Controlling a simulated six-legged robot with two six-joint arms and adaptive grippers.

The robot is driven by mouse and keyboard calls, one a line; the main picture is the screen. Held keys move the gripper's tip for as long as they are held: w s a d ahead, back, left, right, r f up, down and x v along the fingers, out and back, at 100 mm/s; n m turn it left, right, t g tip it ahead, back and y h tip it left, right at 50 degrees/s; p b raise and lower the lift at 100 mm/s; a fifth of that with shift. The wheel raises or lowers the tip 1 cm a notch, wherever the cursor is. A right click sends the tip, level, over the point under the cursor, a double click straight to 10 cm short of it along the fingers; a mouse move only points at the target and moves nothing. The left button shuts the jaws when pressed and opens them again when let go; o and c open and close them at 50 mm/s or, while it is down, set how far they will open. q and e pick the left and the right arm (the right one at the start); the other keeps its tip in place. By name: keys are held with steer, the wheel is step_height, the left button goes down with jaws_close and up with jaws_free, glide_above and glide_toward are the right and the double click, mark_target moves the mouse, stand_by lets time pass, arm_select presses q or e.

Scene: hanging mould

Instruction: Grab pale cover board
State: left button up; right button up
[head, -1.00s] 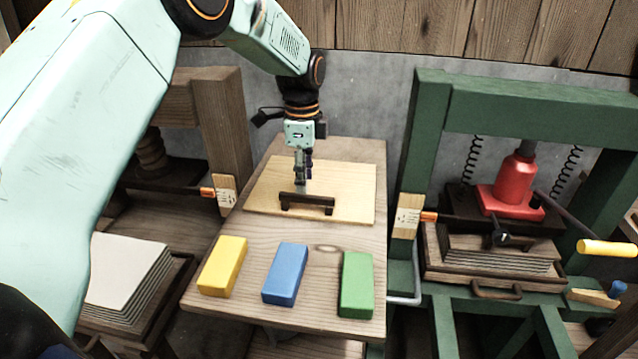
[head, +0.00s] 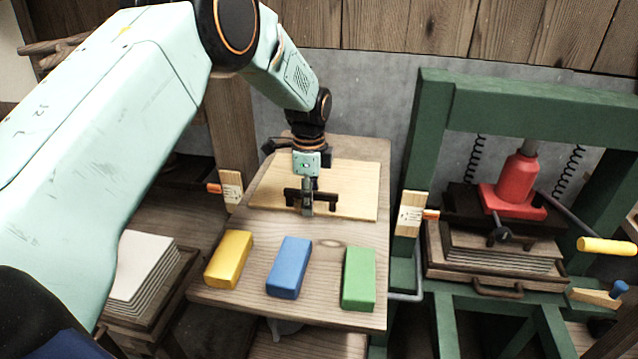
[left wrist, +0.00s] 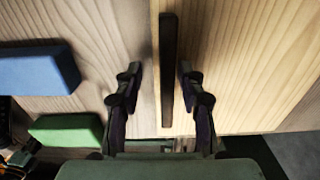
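The pale cover board (head: 356,187) lies flat on the wooden table, with a dark bar handle (head: 328,199) on its near part. My left gripper (head: 307,208) points down at the middle of this handle. In the left wrist view the handle (left wrist: 168,70) runs between the two fingers of the left gripper (left wrist: 161,78). The fingers are apart, one on each side, with a gap to the handle. The pale board (left wrist: 240,70) fills the right of that view. My right gripper is not in view.
Yellow (head: 229,258), blue (head: 289,267) and green (head: 359,278) blocks lie on the table (head: 325,310) in front of the board. A green press frame (head: 540,105) with a red jack (head: 516,180) stands right. A paper stack (head: 140,265) is at left.

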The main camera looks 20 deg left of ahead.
arm_select(q)
steer(key=shift+w+a+f, duration=0.2)
steer(key=shift+w+f, duration=0.1)
steer(key=shift+w, duration=0.1)
steer(key=shift+c, duration=0.5)
steer(key=shift+w+f, duration=0.1)
steer(key=shift+c, duration=0.7)
steer(key=shift+s+d+r, duration=0.2)
steer(key=shift+s+r, duration=0.05)
steer(key=shift+s, duration=0.05)
steer(key=c, duration=0.5)
jaws_close()
steer(key=shift+w+a+f, duration=0.1)
